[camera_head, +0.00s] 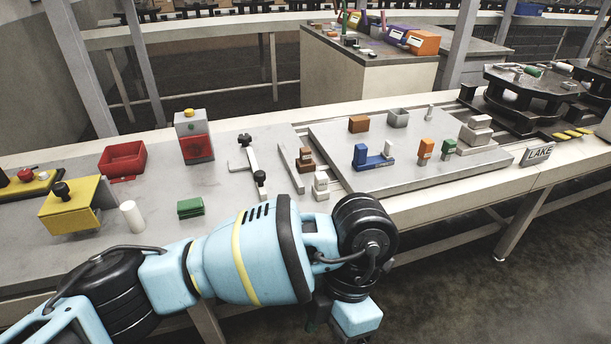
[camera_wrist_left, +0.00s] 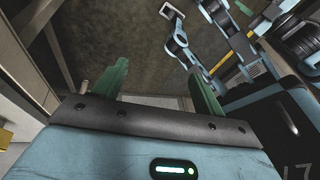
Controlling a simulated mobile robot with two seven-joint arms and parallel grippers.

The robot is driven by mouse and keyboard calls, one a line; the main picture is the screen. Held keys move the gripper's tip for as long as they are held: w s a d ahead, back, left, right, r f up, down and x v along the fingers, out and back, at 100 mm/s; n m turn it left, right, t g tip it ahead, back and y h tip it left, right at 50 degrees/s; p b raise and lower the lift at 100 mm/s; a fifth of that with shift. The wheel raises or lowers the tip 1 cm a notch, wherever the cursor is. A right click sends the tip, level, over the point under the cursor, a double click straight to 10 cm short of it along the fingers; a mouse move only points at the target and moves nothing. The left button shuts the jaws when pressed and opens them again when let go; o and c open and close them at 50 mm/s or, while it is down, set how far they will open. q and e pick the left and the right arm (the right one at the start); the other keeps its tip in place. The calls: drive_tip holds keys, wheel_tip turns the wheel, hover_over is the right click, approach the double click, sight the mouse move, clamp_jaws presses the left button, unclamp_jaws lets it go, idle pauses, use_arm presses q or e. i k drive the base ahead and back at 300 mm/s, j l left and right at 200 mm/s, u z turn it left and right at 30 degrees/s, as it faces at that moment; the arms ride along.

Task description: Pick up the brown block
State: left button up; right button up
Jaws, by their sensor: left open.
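A brown block (camera_head: 358,124) lies on the raised grey plate, near its back edge. A second, darker brown piece (camera_head: 305,158) stands at the plate's left side, beside a narrow grey bar. My left gripper (camera_head: 318,312) hangs in front of the table's front edge, low and apart from both brown pieces, mostly hidden behind my wrist. In the left wrist view its two green fingers (camera_wrist_left: 160,85) stand wide apart with nothing between them. No brown block shows in that view.
The grey plate (camera_head: 440,177) also holds a blue piece (camera_head: 372,158), an orange block (camera_head: 425,149), a green block (camera_head: 448,147) and white stepped blocks (camera_head: 476,130). A red bin (camera_head: 122,159), a yellow fixture (camera_head: 70,207) and a white cylinder (camera_head: 132,216) stand at left.

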sight(306, 163)
drive_tip(key=i, duration=2)
